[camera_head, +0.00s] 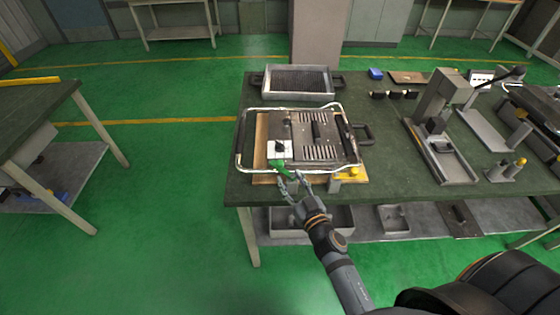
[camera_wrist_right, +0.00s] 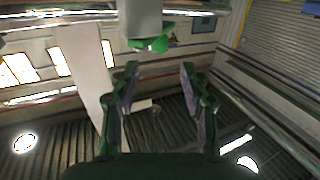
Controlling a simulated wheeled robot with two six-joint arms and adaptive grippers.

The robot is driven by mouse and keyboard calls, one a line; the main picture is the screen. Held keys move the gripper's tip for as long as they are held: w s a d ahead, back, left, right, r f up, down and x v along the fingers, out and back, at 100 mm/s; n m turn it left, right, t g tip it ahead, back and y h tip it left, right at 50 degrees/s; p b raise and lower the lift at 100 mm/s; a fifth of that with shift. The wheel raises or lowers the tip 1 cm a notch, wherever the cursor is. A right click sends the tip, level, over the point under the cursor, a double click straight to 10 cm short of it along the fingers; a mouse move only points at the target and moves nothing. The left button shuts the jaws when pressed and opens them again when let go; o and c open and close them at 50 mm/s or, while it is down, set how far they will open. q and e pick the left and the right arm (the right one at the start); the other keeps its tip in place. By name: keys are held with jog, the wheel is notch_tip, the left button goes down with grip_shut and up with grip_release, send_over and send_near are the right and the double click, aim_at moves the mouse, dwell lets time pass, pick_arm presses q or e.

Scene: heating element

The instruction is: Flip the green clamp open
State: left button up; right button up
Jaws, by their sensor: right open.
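The green clamp (camera_head: 278,165) is at the front left of the heating element fixture (camera_head: 312,120), just below a white block (camera_head: 279,149). In the right wrist view the clamp (camera_wrist_right: 153,43) shows as a green piece under a pale block, ahead of the fingertips and slightly left of centre. My right gripper (camera_head: 289,182) is at the table's front edge, close to the clamp. In the wrist view its two fingers (camera_wrist_right: 160,78) stand apart with nothing between them. Whether a finger touches the clamp is unclear. My left gripper is not in view.
A grey tray (camera_head: 297,82) stands behind the fixture. A yellow part (camera_head: 351,174) is at the fixture's front right. A grey press-like device (camera_head: 440,130) and a small blue box (camera_head: 376,73) are farther right. Bare green tabletop (camera_head: 393,150) lies between fixture and press.

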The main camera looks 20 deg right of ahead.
aim_at(281, 164)
jog(key=w, duration=0.5)
jog(key=w+a, duration=0.1)
jog(key=w, duration=0.2)
jog(key=shift+w, duration=0.25)
grip_shut()
